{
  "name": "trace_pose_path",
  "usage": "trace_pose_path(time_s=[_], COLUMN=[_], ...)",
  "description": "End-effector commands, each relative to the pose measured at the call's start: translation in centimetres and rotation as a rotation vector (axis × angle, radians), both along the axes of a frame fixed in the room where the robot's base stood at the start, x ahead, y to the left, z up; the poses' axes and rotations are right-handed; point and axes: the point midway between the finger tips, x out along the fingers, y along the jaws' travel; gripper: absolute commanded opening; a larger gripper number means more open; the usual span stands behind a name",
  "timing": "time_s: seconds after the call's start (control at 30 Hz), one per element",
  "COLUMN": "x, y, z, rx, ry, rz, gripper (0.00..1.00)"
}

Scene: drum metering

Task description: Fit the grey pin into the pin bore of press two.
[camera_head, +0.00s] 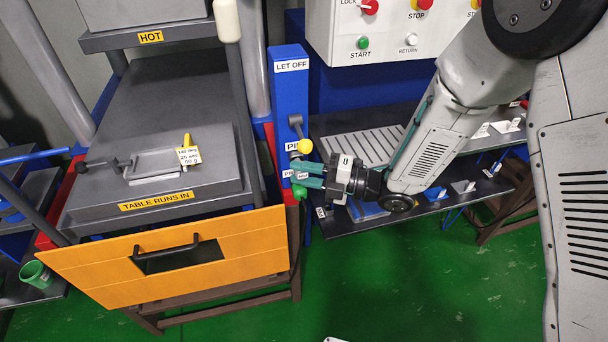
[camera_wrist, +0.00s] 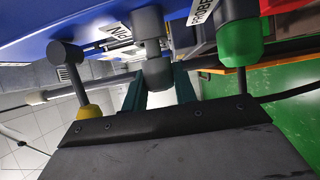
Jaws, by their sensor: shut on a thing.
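My gripper (camera_head: 296,174) is at the front of the blue post (camera_head: 290,90) on the right side of the press. Its two teal fingers also show in the wrist view (camera_wrist: 160,84), shut on a short grey cylinder, which looks like the grey pin (camera_wrist: 157,72). The pin lines up with a dark grey round boss (camera_wrist: 151,24) on the blue face, beside a partly cut-off label (camera_wrist: 116,30). Pin and boss look close or touching; I cannot tell how far the pin is inside. In the head view the fingers and labels largely hide the pin.
A lever with a yellow knob (camera_head: 305,146) stands just above my fingers, and a green knob (camera_head: 299,191) just below. The orange guard (camera_head: 80,271) is to the left, below the table. A dark shelf (camera_head: 470,172) with small parts is to the right.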

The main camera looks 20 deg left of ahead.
Motion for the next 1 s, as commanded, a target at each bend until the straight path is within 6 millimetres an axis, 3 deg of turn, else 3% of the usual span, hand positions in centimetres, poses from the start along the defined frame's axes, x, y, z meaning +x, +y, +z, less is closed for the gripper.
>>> trace_pose_path(time_s=[0.7,0.73,0.8,1.0], x=[1.5,1.5,1.5,1.5], y=[0.9,0.9,0.9,0.9], z=[0.0,0.0,0.0,0.0], rx=[0.0,0.0,0.0,0.0], ry=[0.0,0.0,0.0,0.0], rz=[0.0,0.0,0.0,0.0], gripper=[0.06,0.33,0.53,0.53])
